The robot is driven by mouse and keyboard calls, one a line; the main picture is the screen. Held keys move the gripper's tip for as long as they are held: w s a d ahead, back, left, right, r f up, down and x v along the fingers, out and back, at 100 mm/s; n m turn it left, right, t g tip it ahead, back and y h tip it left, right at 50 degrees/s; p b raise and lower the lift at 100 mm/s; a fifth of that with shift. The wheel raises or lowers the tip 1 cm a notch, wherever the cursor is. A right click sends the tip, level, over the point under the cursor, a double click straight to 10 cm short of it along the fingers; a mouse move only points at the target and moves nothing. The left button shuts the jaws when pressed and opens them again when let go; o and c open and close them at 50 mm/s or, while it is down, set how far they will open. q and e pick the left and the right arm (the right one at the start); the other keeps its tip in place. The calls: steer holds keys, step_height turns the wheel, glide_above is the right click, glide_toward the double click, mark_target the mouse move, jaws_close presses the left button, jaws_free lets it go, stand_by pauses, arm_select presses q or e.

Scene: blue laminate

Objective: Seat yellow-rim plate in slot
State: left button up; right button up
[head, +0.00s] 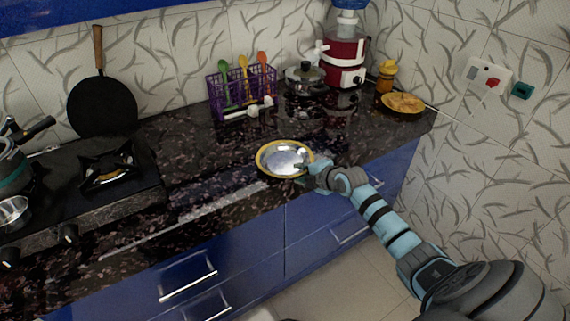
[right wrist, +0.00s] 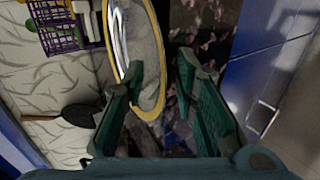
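The yellow-rim plate (head: 282,160) is a silvery round plate with a yellow edge. In the head view it appears at the front part of the dark counter; I cannot tell whether it touches the surface. My right gripper (head: 308,170) is at its right edge. In the right wrist view, the right gripper (right wrist: 161,66) has its fingers apart, with the plate's yellow rim (right wrist: 160,50) appearing between them. The left finger overlaps part of the plate. No clear plate slot can be made out. My left gripper is not in view.
A purple rack (head: 216,100) with colourful utensils stands behind the plate. A lidded pot (head: 304,82), a red appliance (head: 343,62) and a bowl of food (head: 403,104) are further right. The stove (head: 100,205) is left. Counter between stove and plate is clear.

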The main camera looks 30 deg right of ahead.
steer(key=shift+w+f, duration=0.15)
steer(key=shift+w, duration=0.05)
steer(key=shift+s+d, duration=0.1)
jaws_close()
steer(key=shift+r, duration=0.2)
step_height(320, 180, up, 20)
steer(key=p, duration=0.3)
steer(key=shift+f, duration=0.15)
